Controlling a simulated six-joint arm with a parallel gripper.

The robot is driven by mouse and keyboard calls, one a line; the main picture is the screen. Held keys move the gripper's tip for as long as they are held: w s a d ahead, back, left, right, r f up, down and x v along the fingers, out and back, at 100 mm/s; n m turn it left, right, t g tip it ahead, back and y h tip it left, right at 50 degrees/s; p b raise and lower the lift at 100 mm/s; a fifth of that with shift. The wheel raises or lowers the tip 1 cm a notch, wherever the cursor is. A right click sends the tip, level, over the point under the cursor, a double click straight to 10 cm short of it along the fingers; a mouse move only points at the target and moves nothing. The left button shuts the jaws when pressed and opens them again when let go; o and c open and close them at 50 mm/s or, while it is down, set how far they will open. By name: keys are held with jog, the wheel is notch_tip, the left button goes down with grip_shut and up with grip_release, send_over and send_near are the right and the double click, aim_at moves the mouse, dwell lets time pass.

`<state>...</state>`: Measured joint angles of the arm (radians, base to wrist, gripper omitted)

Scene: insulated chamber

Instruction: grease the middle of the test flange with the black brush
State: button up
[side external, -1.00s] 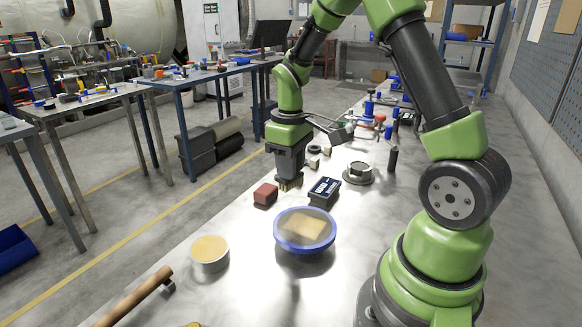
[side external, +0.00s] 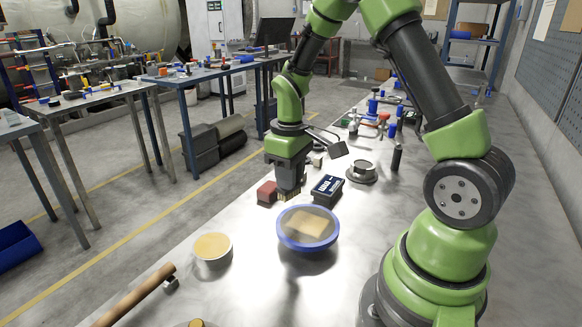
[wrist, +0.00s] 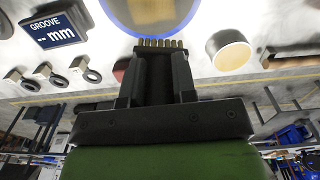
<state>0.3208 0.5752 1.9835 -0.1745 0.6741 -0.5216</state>
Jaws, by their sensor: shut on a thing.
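My gripper (side external: 289,186) is shut on the black brush, jaws down, above the bench. The brush's tan bristles (side external: 289,196) stick out below the fingertips; they also show in the wrist view (wrist: 161,43), where its black body lies between the fingers. The bristles are between a dark red block and a black box, just behind a blue-rimmed bowl. I cannot tell whether they touch the bench. A grey round flanged part (side external: 361,172), likely the test flange, lies to the right of my gripper, apart from it. I cannot make out any grease on it.
The blue-rimmed bowl (side external: 308,228) has a tan content. A tin (side external: 212,249) with a tan top stands left of it. The red block (side external: 267,192) and black labelled box (side external: 327,189) flank my gripper. A wooden-handled tool (side external: 138,294) lies in front; a dark cylinder (side external: 396,157) stands at right.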

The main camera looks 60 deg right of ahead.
aim_at(293, 195)
notch_tip(293, 195, down, 6)
jog(key=shift+r, duration=0.1)
jog(key=shift+s, duration=1.9)
jog(key=shift+w, duration=2)
jog(key=shift+s+d+f, duration=0.1)
jog(key=shift+d+f, duration=0.1)
jog(key=shift+d, duration=0.65)
jog(key=shift+s, duration=2)
jog(key=shift+w, duration=1.85)
jog(key=shift+w+r, duration=0.2)
jog(key=shift+s+r, duration=0.1)
jog(key=shift+r, duration=3.8)
